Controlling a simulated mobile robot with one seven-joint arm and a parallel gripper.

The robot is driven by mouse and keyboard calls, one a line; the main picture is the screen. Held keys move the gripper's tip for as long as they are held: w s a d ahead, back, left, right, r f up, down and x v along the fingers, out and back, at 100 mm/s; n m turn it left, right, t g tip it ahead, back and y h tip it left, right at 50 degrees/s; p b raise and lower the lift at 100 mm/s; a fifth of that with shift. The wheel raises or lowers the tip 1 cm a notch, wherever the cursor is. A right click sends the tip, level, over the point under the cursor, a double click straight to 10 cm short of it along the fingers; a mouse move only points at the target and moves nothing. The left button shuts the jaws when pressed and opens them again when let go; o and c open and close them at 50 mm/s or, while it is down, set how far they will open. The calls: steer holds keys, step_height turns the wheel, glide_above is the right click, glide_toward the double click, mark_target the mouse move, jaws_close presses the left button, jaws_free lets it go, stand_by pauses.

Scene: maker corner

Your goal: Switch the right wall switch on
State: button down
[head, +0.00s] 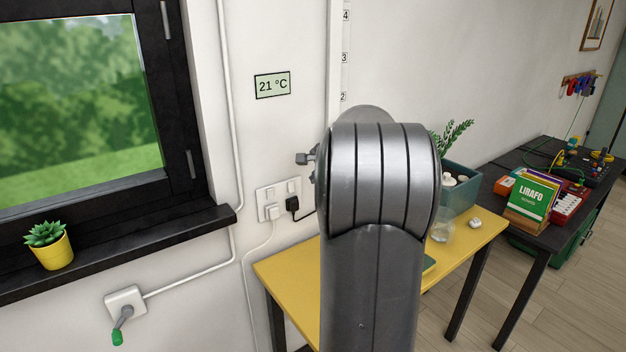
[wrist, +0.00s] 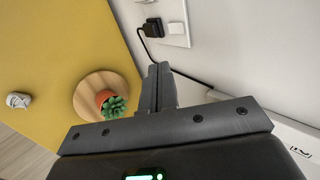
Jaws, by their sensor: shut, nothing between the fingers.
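In the head view a white double socket plate (head: 279,190) is on the wall left of my arm. It has small rocker switches along its top; the right switch (head: 292,187) sits above a black plug (head: 292,204). A white plug (head: 273,212) is on the left. Whether the right switch is on or off is too small to tell. My gripper (head: 299,158) shows partly beside my arm, above and right of the plate. In the wrist view my gripper (wrist: 159,66) is shut and empty, apart from the plate (wrist: 175,22) and black plug (wrist: 153,28).
The yellow table (head: 300,282) stands below, with a potted succulent (wrist: 112,104) on a round wooden board (wrist: 88,90). A cable runs from the black plug. My arm hides part of the table.

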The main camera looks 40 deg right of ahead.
mark_target(291, 187)
steer(key=shift+s+f, duration=0.15)
steer(key=shift+f, duration=0.6)
steer(key=shift+w+r+x, duration=0.3)
steer(key=shift+x, duration=1.9)
steer(key=shift+w+r+x, duration=0.3)
steer(key=shift+x, duration=1.85)
steer(key=shift+w+r+x, duration=0.25)
steer(key=shift+w+x, duration=0.05)
steer(key=shift+x, duration=1.9)
